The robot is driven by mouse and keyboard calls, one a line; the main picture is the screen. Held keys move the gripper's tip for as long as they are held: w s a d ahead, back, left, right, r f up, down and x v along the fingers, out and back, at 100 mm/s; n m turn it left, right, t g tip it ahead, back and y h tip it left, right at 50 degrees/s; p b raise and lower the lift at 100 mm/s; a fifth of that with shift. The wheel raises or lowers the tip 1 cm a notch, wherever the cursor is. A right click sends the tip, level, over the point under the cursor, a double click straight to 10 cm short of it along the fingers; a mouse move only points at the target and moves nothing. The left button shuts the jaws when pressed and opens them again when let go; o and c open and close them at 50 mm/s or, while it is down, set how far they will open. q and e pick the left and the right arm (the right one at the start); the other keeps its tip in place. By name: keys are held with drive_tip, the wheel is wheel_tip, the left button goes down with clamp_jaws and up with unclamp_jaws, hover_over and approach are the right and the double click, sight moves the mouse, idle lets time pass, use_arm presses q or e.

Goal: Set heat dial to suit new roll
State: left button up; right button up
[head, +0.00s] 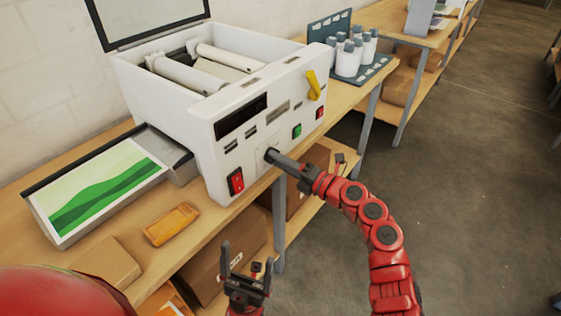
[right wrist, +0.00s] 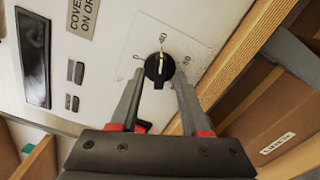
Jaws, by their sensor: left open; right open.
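The heat dial (right wrist: 159,70) is a round black knob with a pale pointer line, on the white front panel of the laminator (head: 225,150). In the right wrist view the line points up the picture, close to a small mark at the top; the printed marks are too small to read surely. My right gripper (right wrist: 160,88) is open, with one finger on each side of the dial; I cannot tell whether they touch it. In the head view my right gripper (head: 278,158) reaches the panel and mostly hides the dial. My left gripper (head: 244,262) is open and empty, below the table edge.
The laminator's lid is raised over white rollers (head: 185,72). A yellow lever (head: 313,85), a red switch (head: 236,181) and a green button (head: 297,131) are on the panel. A tray with a green picture (head: 100,190) and an orange object (head: 171,224) lie left. White bottles (head: 357,50) stand behind.

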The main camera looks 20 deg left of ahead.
drive_tip(key=b+v, duration=0.2)
drive_tip(key=v, duration=1.5)
drive_tip(key=shift+d, duration=0.2)
drive_tip(key=shift+s, duration=0.1)
